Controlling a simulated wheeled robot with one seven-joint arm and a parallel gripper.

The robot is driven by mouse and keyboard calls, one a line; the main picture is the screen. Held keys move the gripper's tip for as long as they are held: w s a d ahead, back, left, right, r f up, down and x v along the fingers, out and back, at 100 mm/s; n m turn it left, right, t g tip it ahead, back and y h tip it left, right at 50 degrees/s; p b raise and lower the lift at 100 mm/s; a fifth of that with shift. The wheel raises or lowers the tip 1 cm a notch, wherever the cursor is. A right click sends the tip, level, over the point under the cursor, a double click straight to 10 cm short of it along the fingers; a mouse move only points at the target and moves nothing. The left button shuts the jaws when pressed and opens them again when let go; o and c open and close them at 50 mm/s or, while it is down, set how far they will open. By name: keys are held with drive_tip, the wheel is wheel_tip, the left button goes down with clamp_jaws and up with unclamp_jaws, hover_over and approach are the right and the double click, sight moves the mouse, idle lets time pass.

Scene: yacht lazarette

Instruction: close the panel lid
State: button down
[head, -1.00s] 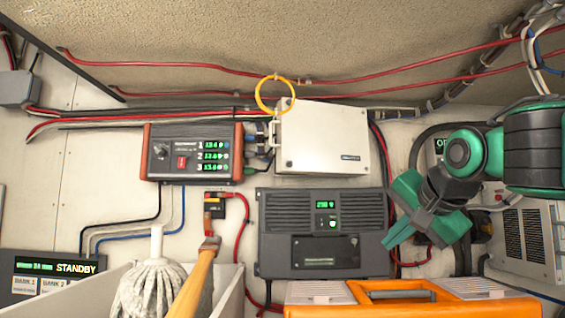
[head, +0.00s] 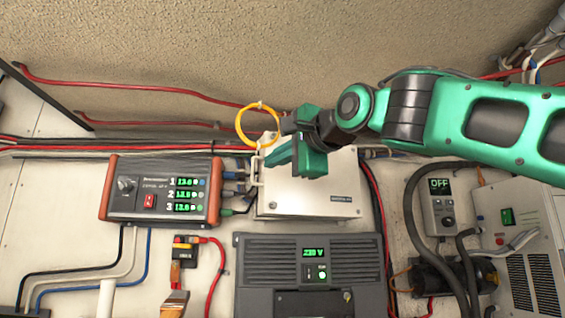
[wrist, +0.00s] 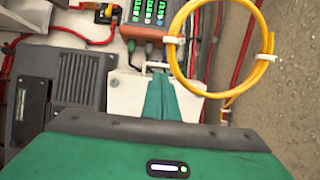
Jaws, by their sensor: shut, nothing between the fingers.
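The panel is a white box on the wall; its lid (head: 335,195) is the flat pale face, with a small dark label at its lower right. A slim handle (head: 257,172) stands at its left edge. My gripper (head: 270,158) is in front of the lid's upper left, its fingers together and empty, pointing at the handle side. In the wrist view the gripper's fingertips (wrist: 165,78) lie just short of the handle (wrist: 157,66), over the white lid (wrist: 135,97). I cannot tell whether they touch it. My gripper hides much of the lid, and how far it stands open is unclear.
A yellow cable loop (head: 258,124) hangs right beside my gripper. An orange-ended unit (head: 160,188) with green readouts is to the left, its plugs close to the handle. A dark grey inverter (head: 312,275) is below. Red cables run above and down the right side.

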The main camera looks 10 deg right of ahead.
sight(260, 167)
drive_tip(key=x, duration=0.6)
drive_tip(key=shift+w+a, duration=0.15)
drive_tip(key=shift+w, duration=0.2)
